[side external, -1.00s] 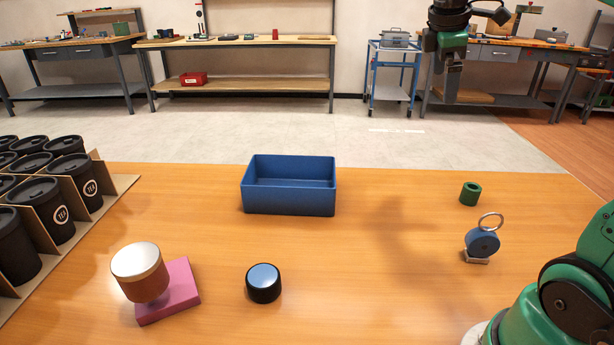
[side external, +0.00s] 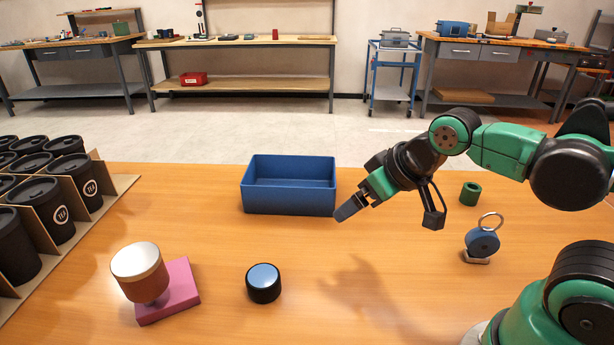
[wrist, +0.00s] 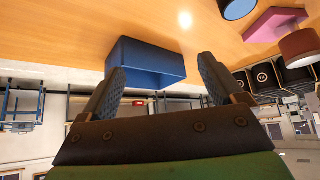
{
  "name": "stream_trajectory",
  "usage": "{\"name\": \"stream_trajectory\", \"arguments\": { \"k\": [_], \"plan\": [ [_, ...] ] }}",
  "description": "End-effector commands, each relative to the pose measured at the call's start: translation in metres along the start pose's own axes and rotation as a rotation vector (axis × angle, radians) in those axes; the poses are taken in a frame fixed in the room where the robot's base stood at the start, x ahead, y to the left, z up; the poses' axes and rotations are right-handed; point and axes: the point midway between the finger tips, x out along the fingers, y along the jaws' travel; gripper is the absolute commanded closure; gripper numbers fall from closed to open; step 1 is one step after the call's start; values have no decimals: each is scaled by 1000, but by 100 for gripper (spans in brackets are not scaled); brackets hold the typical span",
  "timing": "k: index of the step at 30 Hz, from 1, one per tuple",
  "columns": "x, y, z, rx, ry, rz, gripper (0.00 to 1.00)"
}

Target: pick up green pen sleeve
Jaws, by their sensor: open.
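The green pen sleeve (side external: 470,193) is a short, dark green hollow cylinder standing on the right part of the wooden table in the side view. It does not show in the wrist view. My gripper (side external: 348,209) is above the table, to the left of the sleeve and just right of the blue bin, pointing down and left. In the wrist view my gripper's two fingers (wrist: 162,85) are spread apart with nothing held between them.
A blue open bin (side external: 289,202) stands mid-table. A blue round tool with a metal ring (side external: 482,242) stands close to the sleeve.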

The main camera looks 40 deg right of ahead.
Motion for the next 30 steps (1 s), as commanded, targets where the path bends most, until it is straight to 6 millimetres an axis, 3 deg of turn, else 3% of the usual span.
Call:
{"name": "stream_trajectory", "arguments": {
  "k": [4, 7, 12, 17, 24, 30],
  "plan": [
    [3, 13, -6, -66, -27, 50, 12],
    [8, 37, -16, -187, -90, 138, 12],
    [24, 99, -30, -460, -290, 319, 12],
    [41, 162, -30, -686, -546, 438, 12],
    [62, 252, -1, -936, -1014, 491, 12],
    [72, 304, 44, -1040, -1397, 412, 12]
  ]
}}
